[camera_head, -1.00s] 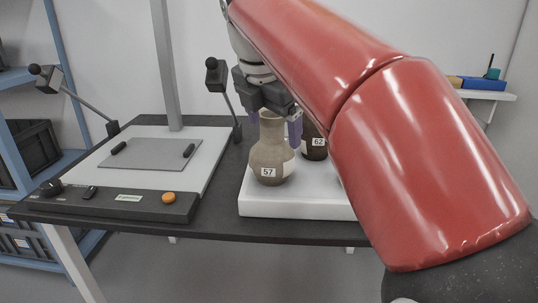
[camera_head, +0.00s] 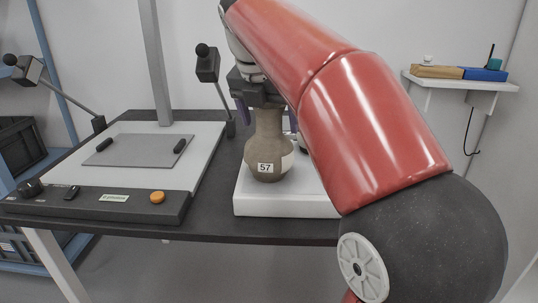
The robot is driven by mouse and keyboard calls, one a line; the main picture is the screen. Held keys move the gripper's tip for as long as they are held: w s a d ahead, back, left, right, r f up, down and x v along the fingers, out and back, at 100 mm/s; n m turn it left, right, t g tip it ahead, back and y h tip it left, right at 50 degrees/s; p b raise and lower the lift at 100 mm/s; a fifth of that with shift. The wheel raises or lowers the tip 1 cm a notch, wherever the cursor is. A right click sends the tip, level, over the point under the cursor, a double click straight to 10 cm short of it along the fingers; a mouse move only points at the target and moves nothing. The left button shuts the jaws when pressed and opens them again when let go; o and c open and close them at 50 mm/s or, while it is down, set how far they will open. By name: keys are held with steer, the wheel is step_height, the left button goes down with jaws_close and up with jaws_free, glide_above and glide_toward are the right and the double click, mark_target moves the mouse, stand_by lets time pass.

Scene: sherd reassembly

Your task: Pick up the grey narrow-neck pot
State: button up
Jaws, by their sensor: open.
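The grey-brown narrow-neck pot (camera_head: 267,148), labelled 57 and with a pale patch on its right side, stands upright on a white block (camera_head: 280,205). My gripper (camera_head: 264,118) points down over the pot, its fingers on either side of the upper neck. It is open. The rim of the pot is hidden by the gripper body. I cannot tell whether the fingers touch the neck. The dark pot labelled 62, seen earlier, is mostly hidden behind my arm.
A copy stand (camera_head: 140,150) with a grey plate, an upright column and lamp arms (camera_head: 207,64) fills the table's left side. The dark table edge (camera_head: 250,238) runs along the front. A wall shelf (camera_head: 460,82) holds small boxes at the right.

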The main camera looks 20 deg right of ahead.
steer(key=shift+w+d+f, duration=0.15)
steer(key=shift+w+f, duration=0.05)
steer(key=shift+f, duration=0.35)
steer(key=shift+r, duration=0.1)
jaws_close()
